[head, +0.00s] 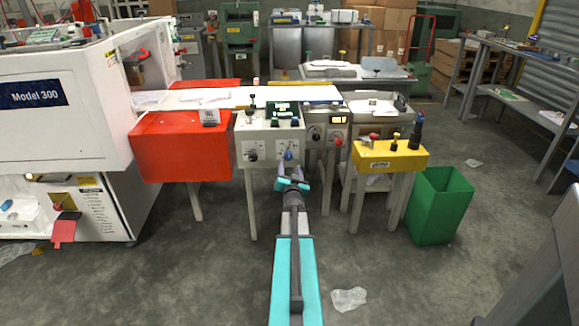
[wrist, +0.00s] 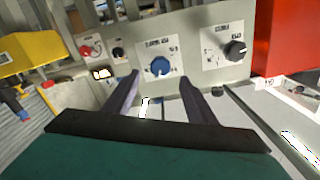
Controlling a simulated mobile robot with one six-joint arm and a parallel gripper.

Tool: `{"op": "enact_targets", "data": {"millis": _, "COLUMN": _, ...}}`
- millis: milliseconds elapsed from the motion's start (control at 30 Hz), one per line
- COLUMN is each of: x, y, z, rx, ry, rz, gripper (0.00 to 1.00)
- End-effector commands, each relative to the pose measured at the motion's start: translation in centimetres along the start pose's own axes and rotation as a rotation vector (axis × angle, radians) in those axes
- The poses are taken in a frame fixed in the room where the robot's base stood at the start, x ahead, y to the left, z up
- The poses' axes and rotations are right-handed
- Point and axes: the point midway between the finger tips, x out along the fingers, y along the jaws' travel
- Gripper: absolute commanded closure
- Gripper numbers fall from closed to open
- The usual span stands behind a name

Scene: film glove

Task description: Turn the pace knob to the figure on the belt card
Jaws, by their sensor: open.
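A grey control panel (head: 270,135) at the centre has a blue knob (head: 289,153) on the right and a black knob (head: 252,155) on the left, each on a white dial plate. The labels are too small to tell which is the pace knob. My gripper (head: 291,182) is open and empty in front of the blue knob. In the wrist view the blue knob (wrist: 160,67) shows between the purple fingertips (wrist: 160,78), with its pointer unclear; I cannot tell if they touch it. The black knob (wrist: 235,48) is to its right there. A small standing card (head: 209,117) is on the red housing; its print is unreadable.
The red housing (head: 180,150) is left of the panel. A grey unit with a lit yellow display (head: 340,120) and a yellow box with buttons (head: 390,158) are to the right. A green bin (head: 437,205) stands on the floor. The floor in front is mostly clear.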

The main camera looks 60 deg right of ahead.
Motion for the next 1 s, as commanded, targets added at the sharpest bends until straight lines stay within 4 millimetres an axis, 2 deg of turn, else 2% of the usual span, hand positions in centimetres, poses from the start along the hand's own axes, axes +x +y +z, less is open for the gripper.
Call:
{"op": "enact_targets", "data": {"millis": 200, "x": -2.3, "y": 0.0, "z": -0.1, "rx": 0.0, "ry": 0.0, "rz": 0.0, "gripper": 0.49}}
{"op": "enact_targets", "data": {"millis": 500, "x": -4.5, "y": 0.1, "z": 0.0, "rx": 0.0, "ry": -0.001, "rz": 0.001, "gripper": 0.49}}
{"op": "enact_targets", "data": {"millis": 1000, "x": -5.0, "y": 0.1, "z": 0.0, "rx": 0.0, "ry": 0.0, "rz": 0.001, "gripper": 0.49}}
